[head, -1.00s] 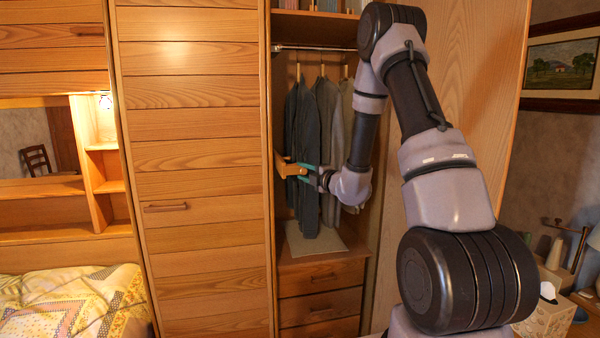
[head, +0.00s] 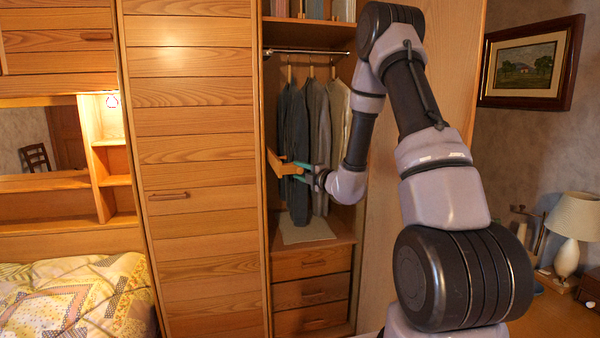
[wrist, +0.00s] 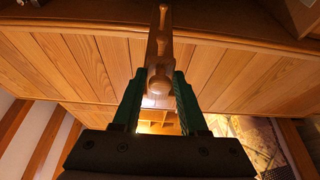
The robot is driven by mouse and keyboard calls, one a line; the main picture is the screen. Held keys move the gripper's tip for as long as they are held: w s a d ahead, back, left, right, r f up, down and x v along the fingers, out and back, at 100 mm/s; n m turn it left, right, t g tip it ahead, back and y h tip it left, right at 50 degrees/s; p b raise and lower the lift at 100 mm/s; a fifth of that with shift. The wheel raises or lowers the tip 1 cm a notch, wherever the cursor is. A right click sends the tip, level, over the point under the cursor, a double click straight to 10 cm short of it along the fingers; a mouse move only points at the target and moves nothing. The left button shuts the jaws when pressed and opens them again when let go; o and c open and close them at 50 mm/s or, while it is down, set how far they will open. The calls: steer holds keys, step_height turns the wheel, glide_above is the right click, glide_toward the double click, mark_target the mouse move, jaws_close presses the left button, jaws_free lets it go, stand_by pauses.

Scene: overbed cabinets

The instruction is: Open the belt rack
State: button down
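The belt rack (head: 285,167) is a pale wooden arm at the left side of the open wardrobe bay, in front of the hanging clothes. In the wrist view the belt rack (wrist: 161,50) runs away from me, with its rounded near end between my fingers. My gripper (head: 299,171) has teal fingers, one on each side of that end. In the wrist view my gripper (wrist: 160,82) looks closed on the rack's end, both fingertips close against the wood. The rack's far mounting is partly hidden by the cabinet panel.
Jackets (head: 310,140) hang behind the rack from a rail (head: 306,51). Drawers (head: 312,292) are below. A closed slatted door (head: 190,130) stands left, with a bed (head: 75,300) beyond. A lamp (head: 572,230) stands at right.

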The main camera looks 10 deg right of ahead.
steer(key=c, duration=0.6)
jaws_free()
steer(key=v, duration=1)
steer(key=shift+s+d, duration=0.15)
steer(key=shift+s, duration=0.25)
